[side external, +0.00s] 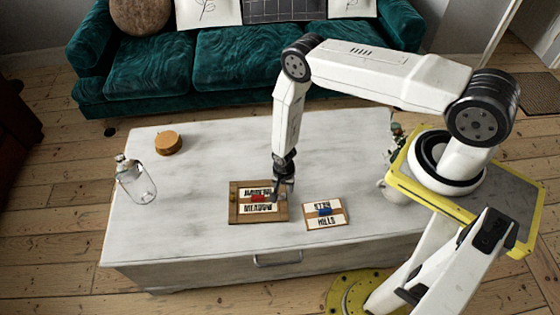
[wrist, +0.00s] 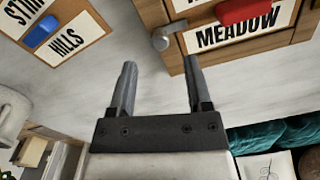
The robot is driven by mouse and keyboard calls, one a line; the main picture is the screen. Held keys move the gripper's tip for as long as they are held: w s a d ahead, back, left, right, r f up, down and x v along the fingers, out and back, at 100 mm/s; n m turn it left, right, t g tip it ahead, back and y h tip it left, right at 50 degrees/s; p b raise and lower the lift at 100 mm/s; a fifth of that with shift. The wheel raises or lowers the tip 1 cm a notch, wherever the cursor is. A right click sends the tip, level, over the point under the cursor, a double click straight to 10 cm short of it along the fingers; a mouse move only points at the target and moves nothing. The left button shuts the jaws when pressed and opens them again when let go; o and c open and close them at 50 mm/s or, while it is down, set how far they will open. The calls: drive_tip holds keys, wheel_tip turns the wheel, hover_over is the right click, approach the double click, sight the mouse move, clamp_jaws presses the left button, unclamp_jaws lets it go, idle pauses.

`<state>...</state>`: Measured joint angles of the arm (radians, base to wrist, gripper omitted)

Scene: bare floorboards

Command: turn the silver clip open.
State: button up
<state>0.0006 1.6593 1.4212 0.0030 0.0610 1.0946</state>
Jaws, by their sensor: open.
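The silver clip (wrist: 166,36) is a small grey lever with a round end, at the edge of a brown wooden frame (wrist: 205,45) in the wrist view. It lies just beyond my fingertips, nearer the right finger; I cannot tell whether they touch. The wooden frame (side external: 234,217) lies flat on the table in the side view and holds cards, one reading "MEADOW", with a red piece (wrist: 243,11) across them. My gripper (wrist: 160,64) is open with nothing between its fingers. In the side view my gripper (side external: 283,187) is low over the frame's right edge and hides part of it.
A second card board (side external: 311,224) with a blue piece (side external: 325,211) lies to the right on the pale table (side external: 180,220). A glass bottle (side external: 136,182) and a round cork-coloured block (side external: 168,143) stand left. A white pot (wrist: 12,115) shows at the wrist view's left.

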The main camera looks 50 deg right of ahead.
sight(283, 194)
drive_tip(key=shift+f, duration=2.45)
clamp_jaws()
